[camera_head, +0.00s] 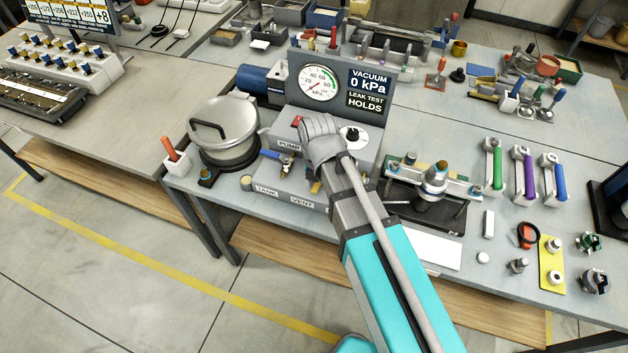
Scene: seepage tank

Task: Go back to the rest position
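My arm reaches up from the bottom of the head view, and my gripper (318,137) is at its end, over the grey vacuum panel (370,145). The gripper is seen from behind. It hides part of the panel front between the red control (297,121) and the black knob (351,137). Its fingertips are not clear, so I cannot tell whether it is open, or whether it touches the panel. The gauge board (338,88) behind it reads "VACUUM 0 kPa" and "LEAK TEST HOLDS". No held object is visible.
A lidded metal pot (223,130) stands left of the panel, near a red-handled tool (176,160). A clamp fixture (435,185) stands right of it, then green, purple and blue handled tools (523,173). Another bench (110,110) adjoins at left. Floor is clear at lower left.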

